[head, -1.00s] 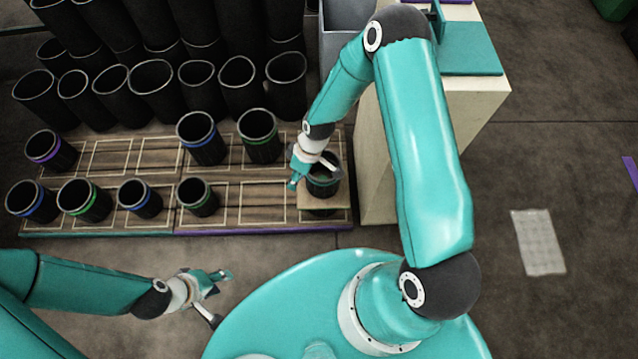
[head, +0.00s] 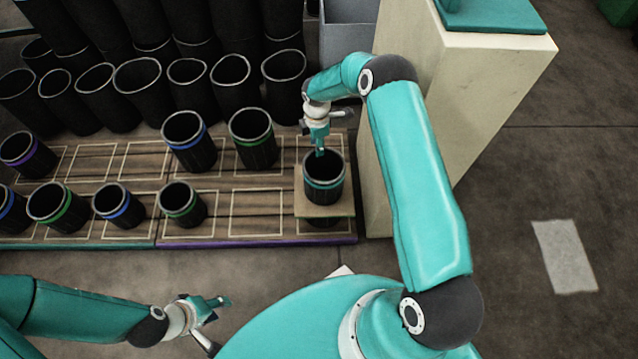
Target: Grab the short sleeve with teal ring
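The short black sleeve with the teal ring (head: 324,190) stands upright on a small tan board (head: 342,207) at the right end of the wooden rack. A dark round part shows below the board's front edge. My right gripper (head: 320,149) points down at the far rim of this sleeve. One finger overlaps the rim in the picture; I cannot tell whether it touches, or whether the fingers are open or shut. My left gripper (head: 216,322) is open and empty, low over the floor in front of the rack.
Other short sleeves with blue, green and purple rings stand on the rack (head: 258,228), the nearest being a green-ringed one (head: 256,146). Tall black sleeves (head: 235,85) crowd behind. A cream cabinet (head: 450,110) stands close on the right; a grey bin (head: 347,42) is behind.

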